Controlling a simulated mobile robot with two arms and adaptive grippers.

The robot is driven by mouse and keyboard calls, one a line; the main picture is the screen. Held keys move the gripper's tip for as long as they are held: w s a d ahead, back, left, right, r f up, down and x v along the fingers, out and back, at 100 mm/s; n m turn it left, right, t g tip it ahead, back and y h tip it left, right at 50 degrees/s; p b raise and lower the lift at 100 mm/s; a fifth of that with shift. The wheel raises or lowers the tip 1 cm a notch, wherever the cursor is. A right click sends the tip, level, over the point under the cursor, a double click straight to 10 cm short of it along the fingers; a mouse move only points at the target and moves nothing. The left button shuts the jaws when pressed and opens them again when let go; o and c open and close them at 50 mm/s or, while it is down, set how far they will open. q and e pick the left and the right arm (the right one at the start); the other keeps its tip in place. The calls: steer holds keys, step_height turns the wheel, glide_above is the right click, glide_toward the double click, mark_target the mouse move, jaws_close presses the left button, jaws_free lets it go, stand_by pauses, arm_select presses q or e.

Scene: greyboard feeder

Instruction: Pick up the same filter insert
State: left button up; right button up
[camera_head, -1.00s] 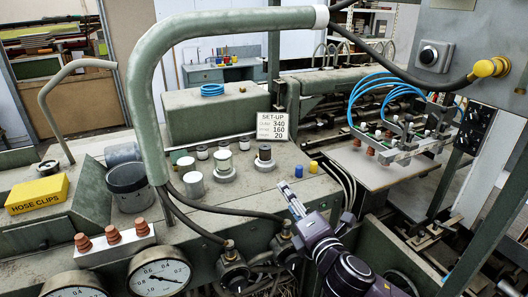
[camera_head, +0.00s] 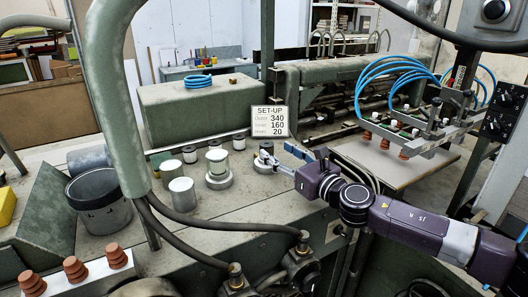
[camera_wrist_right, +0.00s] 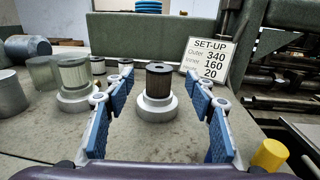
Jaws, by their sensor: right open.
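A dark brown pleated filter insert (camera_wrist_right: 159,80) stands upright on a white round base (camera_wrist_right: 157,108) in the right wrist view. My right gripper (camera_wrist_right: 162,98) is open, its blue-padded fingers to either side of the insert, with visible gaps. In the head view the right gripper (camera_head: 279,158) is at the insert (camera_head: 266,148), partly covering it and its base. A pale pleated insert (camera_wrist_right: 74,74) stands on a similar base to the left; it also shows in the head view (camera_head: 217,161). My left gripper is not in view.
A SET-UP card (camera_head: 270,121) stands behind the inserts. White-topped canisters (camera_head: 182,193) and a dark pot (camera_head: 97,198) stand to the left. A yellow cylinder (camera_wrist_right: 270,155) is close to the right finger. Black hoses (camera_head: 200,222) cross in front. The bench right of the base is mostly clear.

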mark_target(271, 147)
steer(key=shift+p+x, duration=0.3)
steer(key=shift+x, duration=0.6)
steer(key=x, duration=0.4)
steer(key=shift+a+f+p, duration=0.1)
steer(key=shift+p, duration=0.25)
steer(key=shift+w, duration=0.15)
steer(key=shift+c, duration=1.2)
steer(key=c, duration=0.5)
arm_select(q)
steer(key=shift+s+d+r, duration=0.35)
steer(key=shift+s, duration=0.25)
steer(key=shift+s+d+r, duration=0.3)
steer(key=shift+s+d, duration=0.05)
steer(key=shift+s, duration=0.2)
arm_select(e)
steer(key=c, duration=0.4)
